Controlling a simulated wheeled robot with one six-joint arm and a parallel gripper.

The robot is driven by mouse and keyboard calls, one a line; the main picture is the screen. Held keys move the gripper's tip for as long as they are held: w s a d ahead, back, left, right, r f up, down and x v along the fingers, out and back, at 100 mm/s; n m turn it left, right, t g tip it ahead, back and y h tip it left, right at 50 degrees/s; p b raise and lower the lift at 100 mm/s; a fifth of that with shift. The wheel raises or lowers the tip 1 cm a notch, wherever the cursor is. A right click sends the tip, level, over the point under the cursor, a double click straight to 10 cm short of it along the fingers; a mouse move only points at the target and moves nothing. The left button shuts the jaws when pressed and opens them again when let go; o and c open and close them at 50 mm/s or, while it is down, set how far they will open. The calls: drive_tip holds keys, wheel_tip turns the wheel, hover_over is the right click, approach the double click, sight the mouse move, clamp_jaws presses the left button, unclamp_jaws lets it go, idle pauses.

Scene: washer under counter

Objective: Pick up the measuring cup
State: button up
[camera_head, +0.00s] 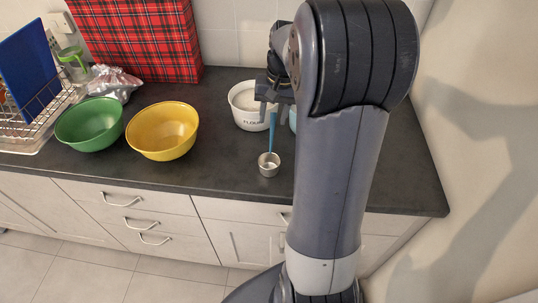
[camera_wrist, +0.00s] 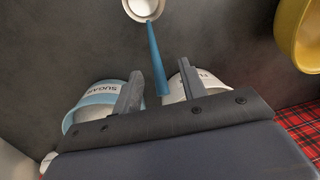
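The measuring cup (camera_head: 269,165) is a small metal cup with a blue handle. It is near the counter's front edge, with its handle pointing back toward the canisters. In the wrist view its handle (camera_wrist: 155,45) runs down from the cup at the top edge, and the handle's end appears between my fingers. My gripper (camera_wrist: 158,68) is open, with a finger on each side of the handle and gaps between. In the head view my gripper (camera_head: 273,92) is at the handle's far end, in front of the flour canister, partly hidden by my arm.
A white flour canister (camera_head: 246,118) stands close to my gripper. A blue-banded sugar canister (camera_wrist: 90,101) is beside it, mostly hidden in the head view. A yellow bowl (camera_head: 162,132) and green bowl (camera_head: 90,125) stand to the left. The dark counter (camera_head: 220,165) around the cup is clear.

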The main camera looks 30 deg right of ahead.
sight(273, 126)
drive_tip(key=shift+w+a+f+p, duration=0.1)
drive_tip(key=shift+f+p, duration=0.15)
drive_tip(key=shift+f, duration=1.15)
drive_tip(key=shift+w+f+p, duration=0.1)
drive_tip(key=shift+f+p, duration=0.15)
drive_tip(key=shift+f, duration=1.1)
drive_tip(key=shift+c, duration=0.4)
clamp_jaws()
